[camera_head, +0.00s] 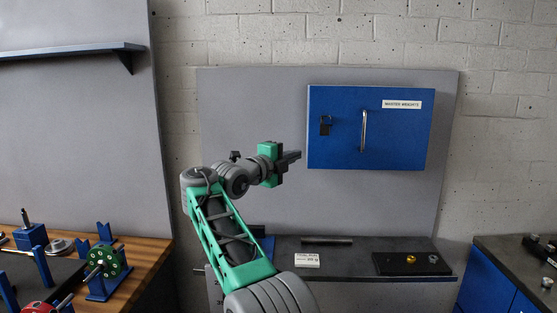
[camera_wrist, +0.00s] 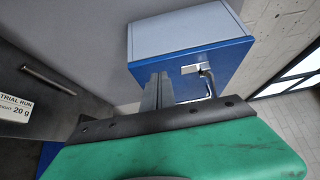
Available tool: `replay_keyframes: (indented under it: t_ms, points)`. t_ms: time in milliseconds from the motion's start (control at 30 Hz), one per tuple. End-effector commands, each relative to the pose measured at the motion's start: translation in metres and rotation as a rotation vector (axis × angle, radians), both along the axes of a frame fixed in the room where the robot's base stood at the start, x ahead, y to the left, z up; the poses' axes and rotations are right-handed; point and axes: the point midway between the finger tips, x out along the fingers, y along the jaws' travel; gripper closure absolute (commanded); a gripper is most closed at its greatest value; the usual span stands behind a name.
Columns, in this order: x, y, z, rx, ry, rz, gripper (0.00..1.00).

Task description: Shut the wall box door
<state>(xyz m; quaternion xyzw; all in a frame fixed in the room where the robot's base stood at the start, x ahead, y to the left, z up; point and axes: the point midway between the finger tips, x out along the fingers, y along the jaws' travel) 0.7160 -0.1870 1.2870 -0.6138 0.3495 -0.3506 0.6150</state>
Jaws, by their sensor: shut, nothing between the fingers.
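In the wrist view the box (camera_wrist: 180,38) shows a pale side and the blue door (camera_wrist: 222,62) in steep perspective. My gripper (camera_head: 298,155) is shut and empty, its tips just left of the door's lower left edge in the head view. The fingers also show in the wrist view (camera_wrist: 157,90), overlapping the door's edge; I cannot tell whether they touch.
A shelf below the box holds a dark rod (camera_head: 327,240), a white sign (camera_head: 307,260) and a black tray (camera_head: 385,264) with small weights. A wooden bench (camera_head: 152,262) with rotor parts stands at left, a dark-topped cabinet (camera_head: 500,252) at right.

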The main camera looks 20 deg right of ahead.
Motion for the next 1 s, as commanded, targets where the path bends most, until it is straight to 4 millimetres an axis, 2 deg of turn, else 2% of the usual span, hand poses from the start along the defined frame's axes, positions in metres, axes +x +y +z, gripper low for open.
replay_keyframes:
  t_ms: [100,400,733,867,933,1000]
  points:
    - [0.016,0.015,0.003,0.0,0.002,0.002,1.0]
    - [0.045,0.045,0.007,-0.001,0.004,0.0,1.0]
    - [0.053,0.053,0.003,-0.003,0.019,0.01,1.0]
    - [0.06,0.053,0.014,-0.035,0.177,0.103,1.0]
    - [0.061,0.056,0.016,-0.073,0.336,0.199,1.0]
    - [0.053,0.062,0.009,-0.123,0.522,0.319,1.0]
